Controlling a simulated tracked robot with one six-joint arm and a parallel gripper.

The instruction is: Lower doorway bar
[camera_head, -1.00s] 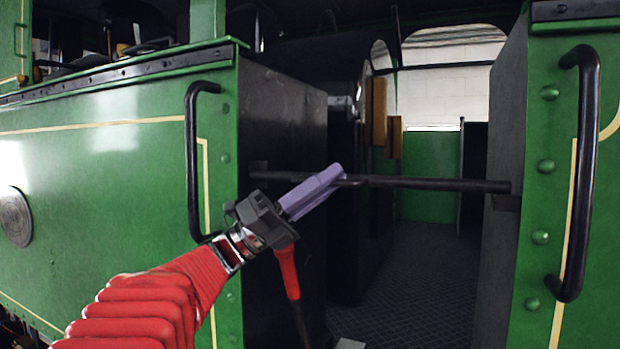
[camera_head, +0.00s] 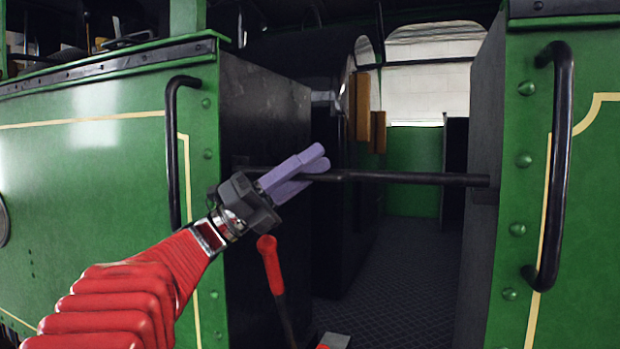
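A dark doorway bar (camera_head: 415,179) runs roughly level across the doorway of the green tram. Its right end lies at a small bracket (camera_head: 486,195) on the right doorway wall. Its left part meets the left dark wall panel, and my gripper covers some of it. My gripper (camera_head: 325,156) has lavender fingers that reach up from the lower left and overlap the bar left of its middle. The fingers lie close together with a narrow gap at the tips. I cannot tell whether the bar is between them or behind them.
Black vertical handrails stand on the left (camera_head: 172,150) and right (camera_head: 556,165) green panels. A red-handled lever (camera_head: 270,265) rises below my gripper near the left doorway wall. The patterned floor (camera_head: 390,285) inside looks clear. Wooden blocks (camera_head: 364,110) hang further in.

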